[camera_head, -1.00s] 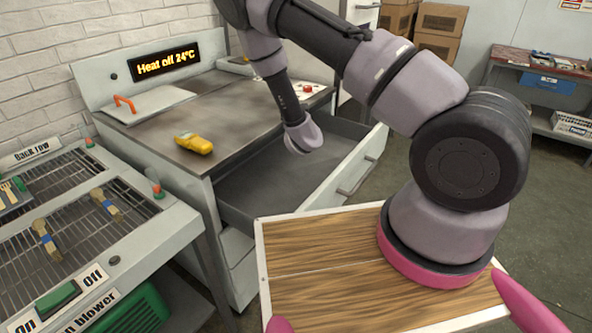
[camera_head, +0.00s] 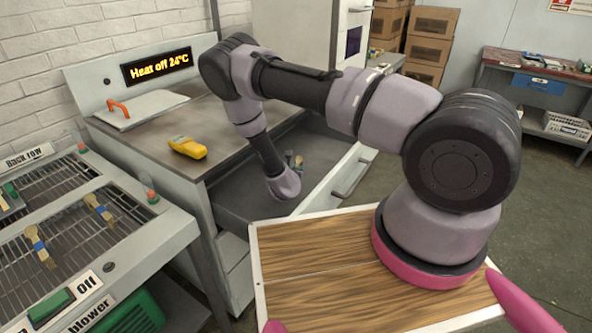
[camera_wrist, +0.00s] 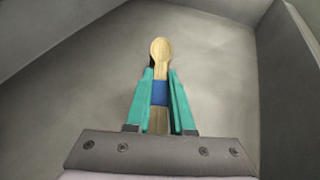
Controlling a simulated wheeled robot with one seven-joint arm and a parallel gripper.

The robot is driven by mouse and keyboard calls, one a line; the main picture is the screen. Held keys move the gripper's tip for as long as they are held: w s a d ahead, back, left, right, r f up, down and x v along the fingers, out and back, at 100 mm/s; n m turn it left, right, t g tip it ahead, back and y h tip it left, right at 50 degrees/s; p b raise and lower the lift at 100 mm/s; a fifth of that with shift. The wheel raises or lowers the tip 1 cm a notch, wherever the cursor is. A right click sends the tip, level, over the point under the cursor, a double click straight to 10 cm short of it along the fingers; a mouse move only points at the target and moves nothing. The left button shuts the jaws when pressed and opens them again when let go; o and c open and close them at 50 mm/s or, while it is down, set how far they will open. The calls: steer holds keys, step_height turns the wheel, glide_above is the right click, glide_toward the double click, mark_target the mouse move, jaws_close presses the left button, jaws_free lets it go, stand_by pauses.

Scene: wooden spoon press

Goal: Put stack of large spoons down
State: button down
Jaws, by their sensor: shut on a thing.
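In the wrist view, my gripper (camera_wrist: 160,73) has its teal fingers closed on a stack of large spoons (camera_wrist: 160,50). The stack is pale wood with a blue band, and from this angle only the top spoon is clear. The spoon bowl points away from my gripper. In the head view, my gripper (camera_head: 292,160) is inside the open drawer (camera_head: 235,190), partly hidden behind my wrist. I cannot tell whether the spoons touch the drawer floor.
The drawer's front wall (camera_head: 345,180) and sides surround my gripper. A yellow handheld device (camera_head: 187,148) lies on the press top, with an orange-handled plate (camera_head: 140,110) behind it. A wooden board (camera_head: 300,270) is in front.

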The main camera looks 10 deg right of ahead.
steer(key=shift+f, duration=0.25)
steer(key=c, duration=0.8)
jaws_free()
steer(key=shift+r, duration=0.15)
steer(key=v, duration=1.2)
steer(key=shift+a+r, duration=0.1)
